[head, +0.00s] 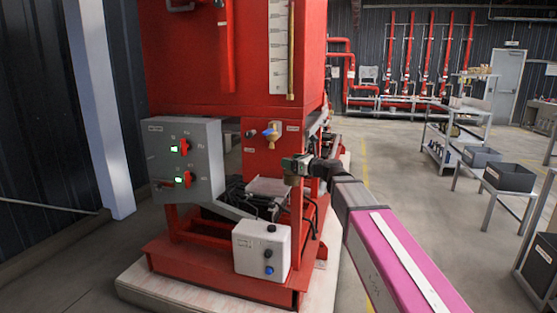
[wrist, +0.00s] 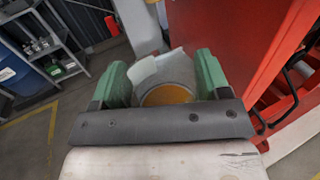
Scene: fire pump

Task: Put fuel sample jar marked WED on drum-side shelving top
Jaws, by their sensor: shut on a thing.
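My gripper (head: 297,165) is in front of the red tank, beside the brass valve. In the wrist view its green fingers (wrist: 163,82) are closed on a jar (wrist: 168,95) with amber contents and a pale label or flap at its far side. No WED marking is readable. In the head view only a small brownish part of the jar (head: 291,180) shows under the fingers. In the wrist view a grey metal shelving unit (wrist: 58,50) with small dark items stands next to a blue drum (wrist: 20,72) at upper left; its top is mostly cut off.
The red tank (head: 235,60) with a grey control panel (head: 185,155) and white box (head: 262,248) stands close to my gripper. Benches with black bins (head: 510,176) stand at the right. Open floor (head: 395,170) lies between tank and benches.

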